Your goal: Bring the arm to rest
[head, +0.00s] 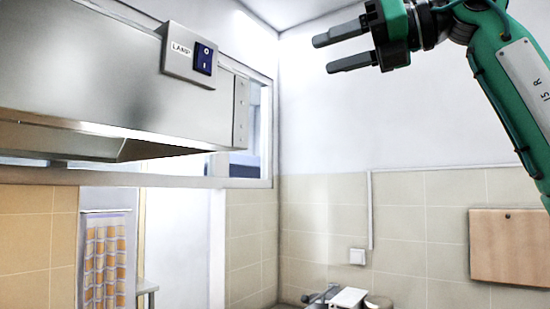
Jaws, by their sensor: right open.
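My right arm (505,75) is green and comes in from the upper right of the head view. Its right gripper (322,55) is dark, open and empty, with two fingers pointing left. The gripper is raised high in front of the white wall, apart from everything around it. My left gripper does not show.
A steel hood (90,85) fills the upper left, with a switch box (189,54) labelled LAMP and a blue rocker switch (203,59). A wooden board (510,246) hangs on the tiled wall at right. A checked towel (105,262) hangs lower left.

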